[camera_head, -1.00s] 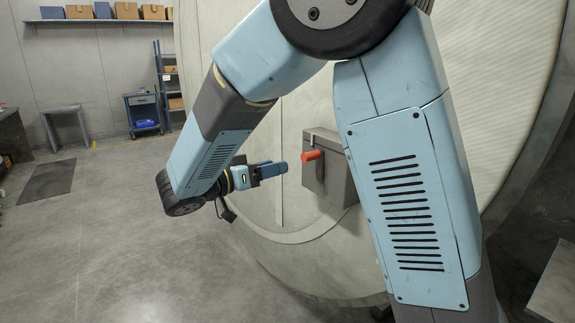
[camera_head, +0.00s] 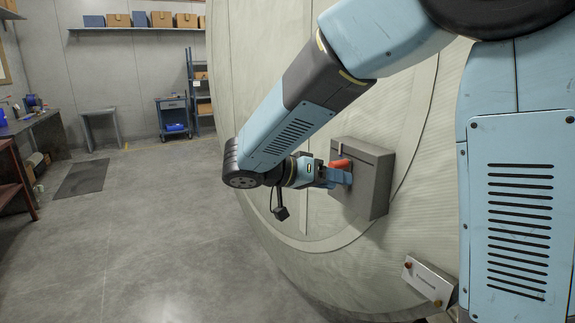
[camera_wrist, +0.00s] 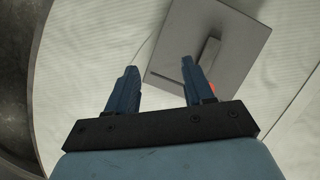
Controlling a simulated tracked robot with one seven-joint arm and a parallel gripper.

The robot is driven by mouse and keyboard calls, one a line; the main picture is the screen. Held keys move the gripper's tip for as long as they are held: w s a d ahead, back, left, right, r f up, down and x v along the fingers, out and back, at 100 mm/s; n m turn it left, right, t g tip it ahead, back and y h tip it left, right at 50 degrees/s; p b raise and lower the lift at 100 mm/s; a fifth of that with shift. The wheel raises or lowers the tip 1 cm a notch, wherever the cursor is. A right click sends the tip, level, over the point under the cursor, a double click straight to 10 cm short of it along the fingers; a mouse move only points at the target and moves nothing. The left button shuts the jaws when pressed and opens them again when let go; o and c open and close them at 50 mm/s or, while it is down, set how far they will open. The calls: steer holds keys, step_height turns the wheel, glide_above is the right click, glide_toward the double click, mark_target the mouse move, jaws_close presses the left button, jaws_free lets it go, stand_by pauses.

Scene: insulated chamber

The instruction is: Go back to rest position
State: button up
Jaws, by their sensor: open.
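My gripper (camera_head: 346,177) is in front of the grey box (camera_head: 375,182) on the large pale round chamber wall. Its blue fingers partly overlap the red handle (camera_head: 341,164) in the head view. In the wrist view my gripper (camera_wrist: 160,68) has its two fingers apart with nothing between them. The box (camera_wrist: 222,35), with a slot and a raised grey bar, lies beyond the fingertips. A small part of the red handle (camera_wrist: 213,89) shows beside the right finger, outside the gap. The rest of it is hidden, and I cannot tell whether it touches the finger.
The pale chamber wall (camera_head: 290,100) curves close behind my arm. A small plate with red knobs (camera_head: 428,281) sits low on the right. Open concrete floor (camera_head: 150,230) lies left. A bench (camera_head: 30,125), a blue cart (camera_head: 173,117) and a shelf of boxes stand farther back.

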steer(key=s+d+n+g+y, duration=0.25)
steer(key=s+d+y, duration=0.35)
steer(key=d, duration=0.5)
steer(key=s+d+r+n+t+y, duration=0.1)
steer(key=s+n+y, duration=0.4)
steer(key=s, duration=0.7)
steer(key=shift+d+t+y, duration=0.65)
steer(key=shift+t+y, duration=0.55)
steer(key=shift+t, duration=0.05)
stand_by(0.8)
